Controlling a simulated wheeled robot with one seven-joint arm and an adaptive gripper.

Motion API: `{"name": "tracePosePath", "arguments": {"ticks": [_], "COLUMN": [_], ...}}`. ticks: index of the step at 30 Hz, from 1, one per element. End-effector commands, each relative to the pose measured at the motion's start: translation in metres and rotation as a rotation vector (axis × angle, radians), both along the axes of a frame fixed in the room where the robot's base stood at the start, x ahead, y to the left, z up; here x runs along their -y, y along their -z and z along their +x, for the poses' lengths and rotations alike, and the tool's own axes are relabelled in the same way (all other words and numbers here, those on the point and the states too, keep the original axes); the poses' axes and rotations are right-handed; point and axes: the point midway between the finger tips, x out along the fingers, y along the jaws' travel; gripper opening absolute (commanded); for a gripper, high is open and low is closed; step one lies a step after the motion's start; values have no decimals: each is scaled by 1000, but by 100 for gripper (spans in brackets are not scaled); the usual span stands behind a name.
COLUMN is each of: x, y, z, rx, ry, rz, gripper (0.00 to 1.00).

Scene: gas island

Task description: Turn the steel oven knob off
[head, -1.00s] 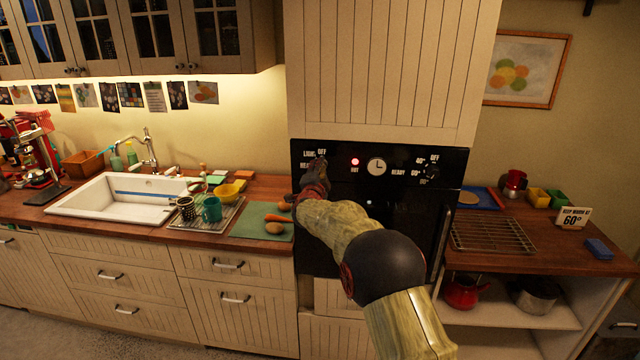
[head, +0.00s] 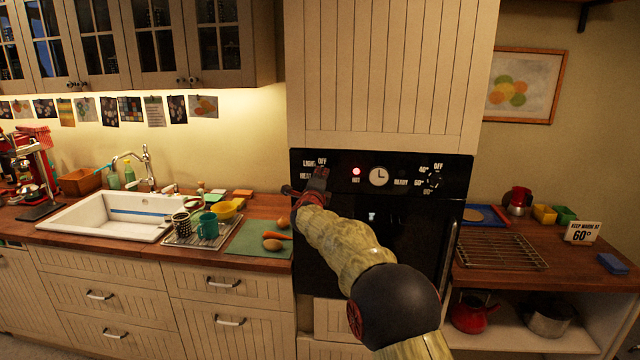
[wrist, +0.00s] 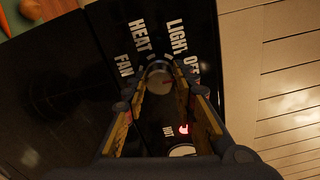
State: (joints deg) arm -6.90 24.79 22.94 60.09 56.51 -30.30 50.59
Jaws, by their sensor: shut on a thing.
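The steel oven knob (wrist: 157,76) shows in the wrist view between my two fingertips, with a small red mark on its face. Labels HEAT, FAN, LIGHT and OFF are printed around it; I cannot tell exactly which one it points to. My gripper (wrist: 163,92) is shut on the knob, one finger on each side. In the head view my gripper (head: 319,175) is at the left end of the black oven panel (head: 448,162) and hides the knob. The red HOT light (head: 356,171) is lit, and it also shows in the wrist view (wrist: 184,129).
A second knob (head: 434,180) sits at the panel's right end, with a clock (head: 378,176) between. The oven handle (head: 447,255) stands out at the right. A green board (head: 255,240) with vegetables lies on the left counter; a wire rack (head: 498,250) lies on the right.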

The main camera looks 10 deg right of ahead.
Motion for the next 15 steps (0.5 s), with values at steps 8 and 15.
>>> {"name": "tracePosePath", "arguments": {"ticks": [8,15], "x": [1,1], "y": [3,3], "z": [0,0], "rx": [0,-1], "ry": [1,1], "rz": [12,11], "gripper": [2,30]}}
